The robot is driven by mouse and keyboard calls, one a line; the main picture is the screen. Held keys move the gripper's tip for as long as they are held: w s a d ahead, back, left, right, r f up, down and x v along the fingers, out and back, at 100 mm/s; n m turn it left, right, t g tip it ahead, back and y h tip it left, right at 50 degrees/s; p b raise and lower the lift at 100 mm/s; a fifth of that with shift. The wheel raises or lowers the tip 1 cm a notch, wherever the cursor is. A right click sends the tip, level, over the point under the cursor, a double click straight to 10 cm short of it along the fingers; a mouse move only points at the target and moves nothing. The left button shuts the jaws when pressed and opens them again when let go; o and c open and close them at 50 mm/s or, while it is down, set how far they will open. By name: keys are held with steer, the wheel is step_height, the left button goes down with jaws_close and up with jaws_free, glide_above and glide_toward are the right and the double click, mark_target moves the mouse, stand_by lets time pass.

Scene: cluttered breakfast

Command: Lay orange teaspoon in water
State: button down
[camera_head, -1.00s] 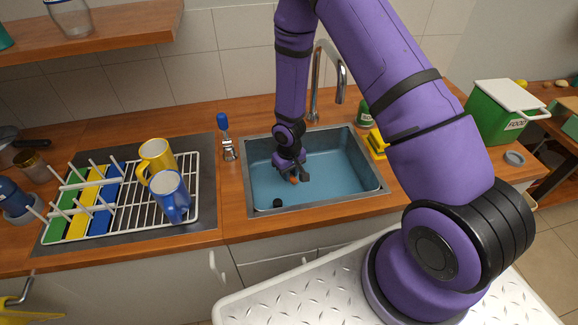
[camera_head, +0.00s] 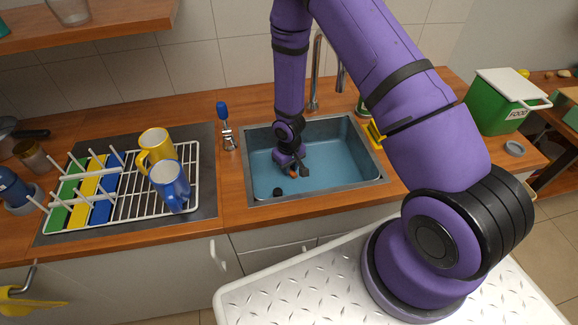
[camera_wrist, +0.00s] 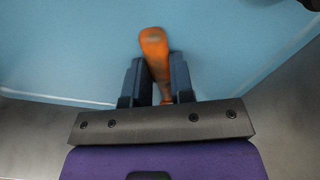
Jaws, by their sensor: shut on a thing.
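The orange teaspoon (camera_wrist: 154,45) is between the two dark fingers of my gripper (camera_wrist: 156,82) in the wrist view. Its rounded orange end points away from the gripper; its other end is hidden by the gripper body. In the head view my gripper (camera_head: 293,171) is down inside the sink, and only a small bit of orange shows at its tip. The sink basin (camera_head: 345,172) holds blue water, which fills most of the wrist view. Whether the teaspoon touches the water I cannot tell.
A drying rack (camera_head: 188,200) with a yellow mug (camera_head: 155,148) and a blue mug (camera_head: 169,184) stands left of the sink. The tap (camera_head: 315,75) rises behind the sink. A yellow thing (camera_head: 375,134) is at its right rim. A dark round drain part (camera_head: 277,192) shows in the basin.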

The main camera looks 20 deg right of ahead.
steer(key=shift+f, duration=0.5)
steer(key=c, duration=0.9)
jaws_free()
steer(key=shift+r, duration=0.1)
step_height(320, 180, up, 11)
